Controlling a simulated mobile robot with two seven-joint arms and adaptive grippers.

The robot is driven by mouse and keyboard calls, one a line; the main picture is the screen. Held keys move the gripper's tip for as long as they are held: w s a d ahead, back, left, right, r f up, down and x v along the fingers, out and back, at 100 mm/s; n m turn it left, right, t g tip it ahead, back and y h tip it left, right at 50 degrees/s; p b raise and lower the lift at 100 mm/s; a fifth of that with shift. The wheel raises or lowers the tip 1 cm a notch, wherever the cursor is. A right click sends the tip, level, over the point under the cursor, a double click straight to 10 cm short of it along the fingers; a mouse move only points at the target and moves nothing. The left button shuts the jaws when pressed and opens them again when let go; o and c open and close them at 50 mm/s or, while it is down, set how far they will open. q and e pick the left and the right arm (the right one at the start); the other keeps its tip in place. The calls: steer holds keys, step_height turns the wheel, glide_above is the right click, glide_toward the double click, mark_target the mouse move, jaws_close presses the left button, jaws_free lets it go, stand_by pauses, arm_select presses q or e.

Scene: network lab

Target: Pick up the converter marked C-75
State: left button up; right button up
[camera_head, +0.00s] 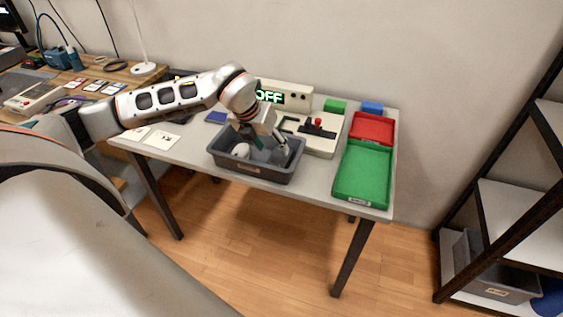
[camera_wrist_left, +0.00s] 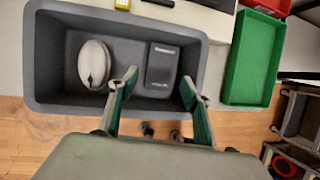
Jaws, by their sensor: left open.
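A dark grey box-shaped device (camera_wrist_left: 162,66) lies in the grey bin (camera_head: 230,164), at the right side of the bin's floor in the left wrist view. It has small light print that is too small to read, so I cannot tell if it is the converter marked C-75. My left gripper (camera_head: 272,146) points down into the bin. In the left wrist view its two fingers (camera_wrist_left: 157,91) are spread apart, their tips near the device's lower end, with nothing between them. My right gripper is not in view.
A white rounded object (camera_wrist_left: 94,63) lies left of the device in the bin. A green tray (camera_head: 362,173) and a red tray (camera_head: 373,128) sit at the table's right.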

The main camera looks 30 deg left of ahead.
mark_target(279, 157)
arm_select(q)
steer(key=x, duration=0.6)
steer(key=shift+w+d+f, duration=0.1)
steer(key=shift+d+f, duration=0.1)
steer(key=shift+f, duration=0.1)
steer(key=shift+r, duration=0.1)
steer(key=c, duration=0.9)
steer(key=shift+c, duration=0.2)
